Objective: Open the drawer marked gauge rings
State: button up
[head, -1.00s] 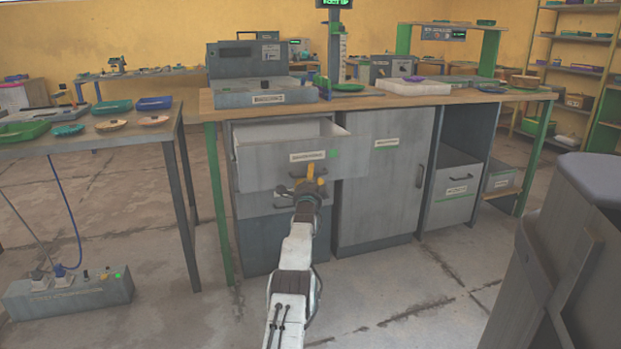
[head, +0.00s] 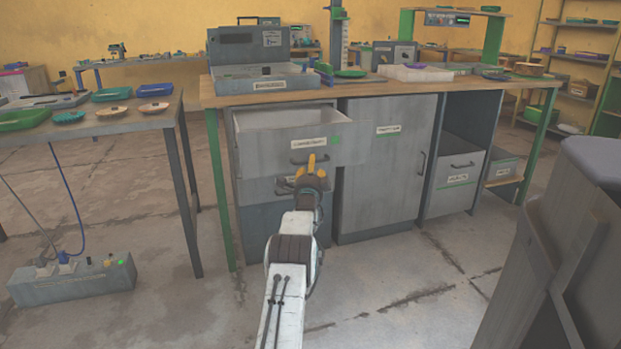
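The top drawer (head: 275,160) under the workbench stands pulled out, its pale inside showing. Its front bears a small white label (head: 314,143), too small to read, a green mark and a dark bar handle (head: 298,162). My gripper (head: 311,163) is in front of this drawer, its yellow fingertip overlapping the handle in the picture. I cannot tell whether it touches the handle or how far its fingers are apart. Below is a second drawer (head: 258,190), its front partly hidden by the top drawer and my gripper.
To the right are a labelled cabinet door (head: 385,185) and a lower bin drawer (head: 455,185). A side table (head: 140,125) with trays stands left, a power strip (head: 75,280) on the floor below it. A grey object (head: 555,260) fills the right foreground. Floor between is clear.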

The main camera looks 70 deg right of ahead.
jog(key=shift+v, duration=2.35)
jog(key=shift+r, duration=0.1)
